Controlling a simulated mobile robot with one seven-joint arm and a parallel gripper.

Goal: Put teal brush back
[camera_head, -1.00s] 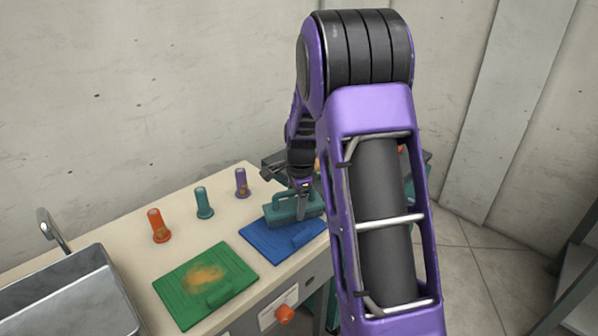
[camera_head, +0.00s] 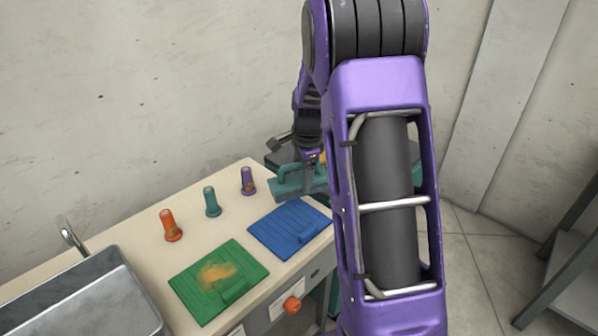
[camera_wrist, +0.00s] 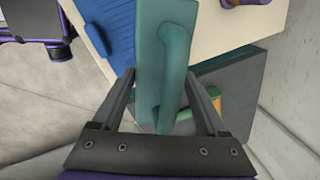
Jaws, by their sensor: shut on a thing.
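The teal brush (camera_head: 290,187), a flat block with a looped handle, is held by my gripper (camera_head: 312,160) past the back right end of the bench, in front of a dark grey holder (camera_head: 282,157). In the wrist view the teal brush (camera_wrist: 150,65) lies between the two fingers of my gripper (camera_wrist: 160,76), with its handle lengthwise. The dark grey holder (camera_wrist: 235,90) shows below and right of the brush there, with a green and orange piece in it. The brush appears raised; its exact height is unclear. My arm hides part of the holder.
A blue board (camera_head: 290,230) and a green board (camera_head: 218,281) with an orange smear lie on the bench (camera_head: 140,222). Orange (camera_head: 171,226), teal (camera_head: 212,202) and purple (camera_head: 248,181) upright pieces stand behind them. A metal sink (camera_head: 95,300) is at left.

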